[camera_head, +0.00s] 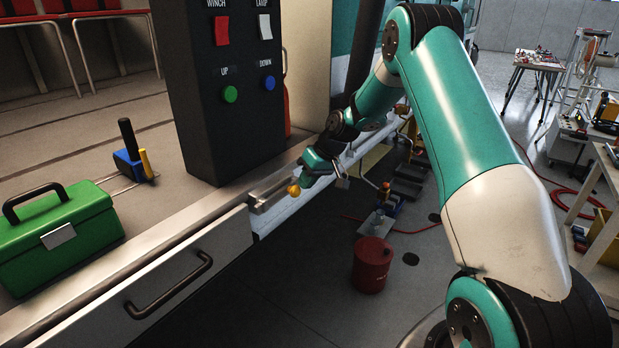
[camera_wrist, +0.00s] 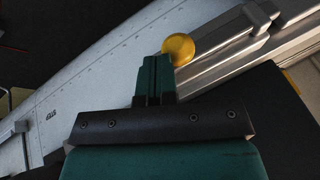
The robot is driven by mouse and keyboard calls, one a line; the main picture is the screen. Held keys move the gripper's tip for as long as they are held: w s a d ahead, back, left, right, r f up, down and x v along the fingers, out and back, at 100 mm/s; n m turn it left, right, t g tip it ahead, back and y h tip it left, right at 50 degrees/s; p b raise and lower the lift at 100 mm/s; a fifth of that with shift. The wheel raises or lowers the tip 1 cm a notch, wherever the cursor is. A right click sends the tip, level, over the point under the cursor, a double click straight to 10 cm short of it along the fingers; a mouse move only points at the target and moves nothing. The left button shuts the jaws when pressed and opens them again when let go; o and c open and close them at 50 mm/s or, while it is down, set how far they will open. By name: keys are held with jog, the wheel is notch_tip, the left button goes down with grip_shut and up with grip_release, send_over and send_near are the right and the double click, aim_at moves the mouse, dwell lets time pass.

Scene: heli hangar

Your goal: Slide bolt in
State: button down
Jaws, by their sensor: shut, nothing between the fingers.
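The bolt is a metal bar (camera_head: 270,186) with a yellow ball knob (camera_head: 294,190), set along the edge of the white ledge in the head view. In the wrist view the yellow knob (camera_wrist: 179,49) sits just right of my fingertips, with metal bars (camera_wrist: 235,50) running to the upper right behind it. My gripper (camera_head: 309,175) is shut and empty, beside the knob; it also shows in the wrist view (camera_wrist: 156,62). The fingers look very close to the knob or touching it; I cannot tell which. Part of the bolt is hidden behind the knob and fingers.
A black panel (camera_head: 220,135) with switches and buttons stands just left of the bolt. A green toolbox (camera_head: 60,235) and a lever with blue and yellow parts (camera_head: 132,160) are farther left. A drawer handle (camera_head: 170,288) sticks out below. A red can (camera_head: 371,265) stands on the floor.

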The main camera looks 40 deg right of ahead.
aim_at(292, 191)
jog(key=a, duration=0.2)
jog(key=s+a, duration=0.1)
jog(key=a, duration=0.1)
jog(key=s+a, duration=0.1)
jog(key=a, duration=0.1)
jog(key=shift+b, duration=0.35)
jog(key=shift+d, duration=0.1)
jog(key=d+r, duration=0.1)
jog(key=d+r+p, duration=0.1)
jog(key=d, duration=0.1)
jog(key=d+r, duration=0.1)
jog(key=shift+s+d+r, duration=0.1)
jog(key=shift+d, duration=0.3)
jog(key=v, duration=0.8)
jog(key=shift+r+b, duration=0.2)
jog(key=shift+b, duration=0.1)
jog(key=shift+s+a, duration=0.15)
